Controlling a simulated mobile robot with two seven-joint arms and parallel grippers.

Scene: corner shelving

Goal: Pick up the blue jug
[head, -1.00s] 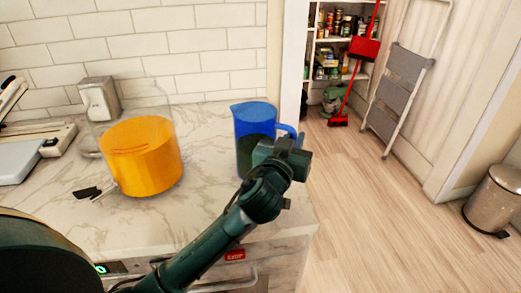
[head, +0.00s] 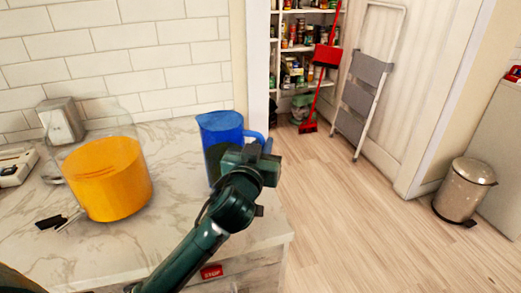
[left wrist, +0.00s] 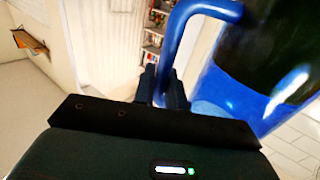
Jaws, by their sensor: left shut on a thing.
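The blue jug (head: 218,130) is upright near the right end of the marble counter, its handle on the right side. My left gripper (head: 258,155) is at the jug's handle, and my wrist and arm cover part of the jug's lower right. In the left wrist view, the fingers (left wrist: 163,88) are closed around the lower part of the blue handle (left wrist: 175,45), with the jug's body to the right. The jug is dark behind its blue wall. I cannot tell whether its base touches the counter. My right gripper is not in view.
A clear container with orange contents (head: 110,180) stands left of the jug on the counter (head: 165,215), near a metal box (head: 62,120) and small black items (head: 50,222). Open wooden floor lies right, with a stepladder (head: 365,85), red broom (head: 318,85) and bin (head: 465,190).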

